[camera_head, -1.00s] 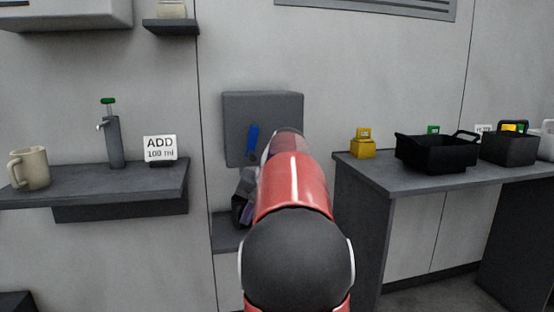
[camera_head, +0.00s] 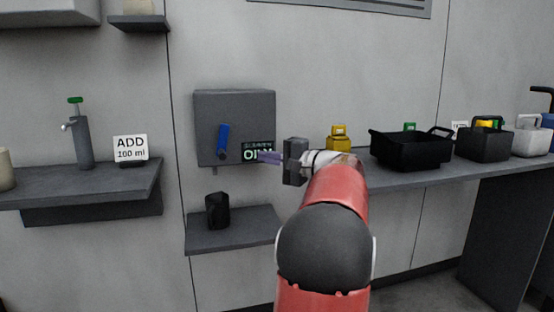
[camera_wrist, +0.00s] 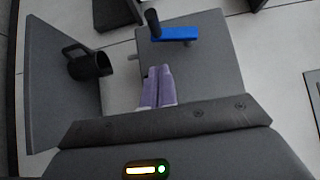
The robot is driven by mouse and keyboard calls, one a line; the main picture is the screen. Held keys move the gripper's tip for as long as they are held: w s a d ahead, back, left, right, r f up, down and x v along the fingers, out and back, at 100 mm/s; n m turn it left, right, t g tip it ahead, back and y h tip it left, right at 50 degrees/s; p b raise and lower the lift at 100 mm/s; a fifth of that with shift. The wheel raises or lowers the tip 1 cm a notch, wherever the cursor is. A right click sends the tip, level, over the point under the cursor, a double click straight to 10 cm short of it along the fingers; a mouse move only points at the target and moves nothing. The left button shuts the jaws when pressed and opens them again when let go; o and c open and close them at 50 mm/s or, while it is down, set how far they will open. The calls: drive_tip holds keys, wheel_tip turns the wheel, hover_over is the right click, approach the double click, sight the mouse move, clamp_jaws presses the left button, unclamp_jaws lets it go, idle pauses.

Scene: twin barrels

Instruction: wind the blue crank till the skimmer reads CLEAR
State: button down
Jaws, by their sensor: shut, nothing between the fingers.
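The blue crank (camera_head: 223,141) is on the front of a grey wall box (camera_head: 235,105), upright with a slight tilt. In the wrist view the blue crank (camera_wrist: 178,33) shows with a dark handle (camera_wrist: 153,22) at one end. The skimmer's display (camera_head: 257,150) is on the box's lower right; its lower line is partly covered by my fingers and seems to start with "OI". My gripper (camera_head: 262,157) is in front of the display, right of the crank and apart from it. Its purple fingers (camera_wrist: 157,85) are shut and empty.
A black jug (camera_head: 217,211) stands on a small shelf (camera_head: 230,238) below the box. At left, a shelf holds a green-topped tap (camera_head: 83,140) and an "ADD 100 ml" sign (camera_head: 130,148). A black basket (camera_head: 408,148) and a yellow container (camera_head: 339,138) are on the right counter.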

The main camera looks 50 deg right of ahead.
sight(223, 141)
drive_tip(key=w+a, duration=0.4)
drive_tip(key=w, duration=0.2)
drive_tip(key=shift+w+a, duration=0.25)
drive_tip(key=w+a+m+t+b, duration=0.1)
drive_tip(key=b, duration=0.2)
drive_tip(key=shift+a+b, duration=0.2)
drive_tip(key=shift+b, duration=0.15)
drive_tip(key=shift+f, duration=0.1)
